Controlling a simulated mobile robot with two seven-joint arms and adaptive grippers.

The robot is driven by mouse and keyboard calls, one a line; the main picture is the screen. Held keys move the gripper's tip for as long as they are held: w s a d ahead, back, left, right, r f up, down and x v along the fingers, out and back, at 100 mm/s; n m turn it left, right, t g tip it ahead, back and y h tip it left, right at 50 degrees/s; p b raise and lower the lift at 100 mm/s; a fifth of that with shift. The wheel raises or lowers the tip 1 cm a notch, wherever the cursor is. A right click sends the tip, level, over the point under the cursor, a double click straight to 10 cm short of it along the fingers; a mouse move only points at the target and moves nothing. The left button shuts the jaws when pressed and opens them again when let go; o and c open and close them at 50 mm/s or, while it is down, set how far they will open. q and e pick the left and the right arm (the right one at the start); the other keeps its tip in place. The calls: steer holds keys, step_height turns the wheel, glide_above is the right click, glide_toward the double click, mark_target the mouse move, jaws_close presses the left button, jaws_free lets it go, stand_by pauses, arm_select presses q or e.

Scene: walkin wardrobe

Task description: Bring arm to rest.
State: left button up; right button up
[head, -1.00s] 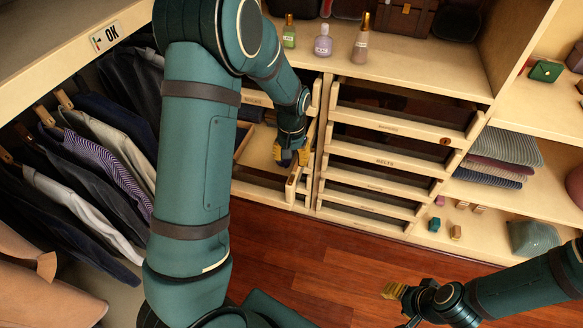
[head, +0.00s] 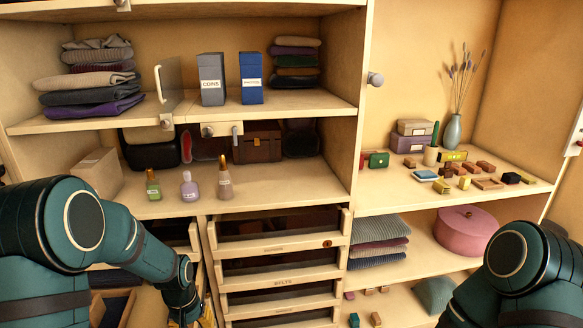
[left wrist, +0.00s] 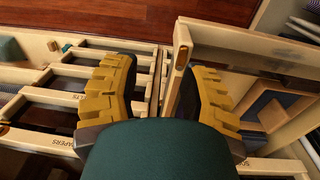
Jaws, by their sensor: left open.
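My left arm (head: 140,240) is dark teal and reaches down from the left in the head view. My left gripper (left wrist: 160,95) shows its two yellow ridged fingers spread apart in the left wrist view, with nothing seen gripped. The pale wooden edge of an open drawer (left wrist: 183,50) shows between and beyond the fingers; I cannot tell whether they touch it. In the head view the left gripper is only partly seen at the bottom edge, by the left drawer column. My right arm (head: 515,270) is at the lower right; its gripper is out of view.
Several drawers (head: 280,283) stand partly open in the middle column. Three small bottles (head: 188,187) stand on the shelf above. Boxes, folded clothes and a vase (head: 453,132) fill other shelves. Red wooden floor (left wrist: 150,15) lies beyond the drawers.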

arm_select(q)
steer(key=s+d+f+h, duration=0.1)
steer(key=s+d+f, duration=0.5)
steer(key=s+d, duration=0.1)
steer(key=s+d+f+t+h, duration=0.1)
steer(key=s+d+f+h, duration=0.1)
steer(key=s+d+f, duration=0.3)
steer(key=s+d, duration=0.3)
steer(key=d, duration=0.2)
steer(key=shift+f+m, duration=0.4)
steer(key=shift+a, duration=0.15)
